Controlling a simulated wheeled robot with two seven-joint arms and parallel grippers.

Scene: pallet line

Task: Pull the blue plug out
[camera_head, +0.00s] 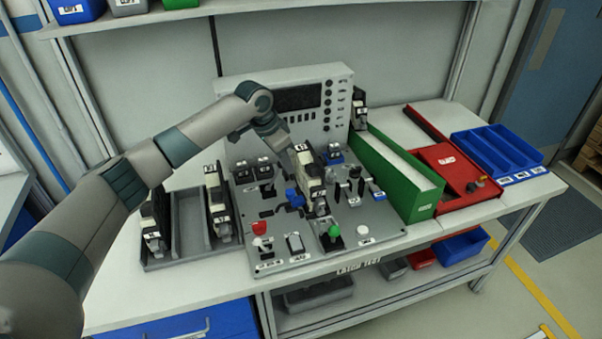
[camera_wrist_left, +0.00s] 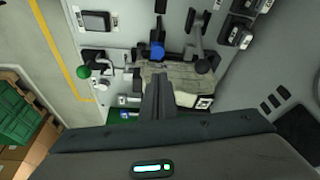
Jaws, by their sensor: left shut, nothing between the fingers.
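The blue plug (camera_head: 293,197) sits on the grey test panel (camera_head: 345,240), beside the upright black-and-beige module (camera_head: 312,182) at the panel's middle. It also shows in the left wrist view (camera_wrist_left: 157,50), just beyond the fingertips. My left gripper (camera_wrist_left: 157,78) is shut and empty, its fingers pointing toward the plug but apart from it. In the head view my left arm reaches in over the panel's back, and its fingers are largely hidden near the module. My right gripper is not in view.
The panel carries levers, a red knob (camera_head: 259,228) and a green knob (camera_head: 334,231). A grey tray (camera_head: 190,250) with modules stands left. A green binder-like box (camera_head: 395,175), a red tray (camera_head: 450,165) and a blue bin (camera_head: 497,150) stand right.

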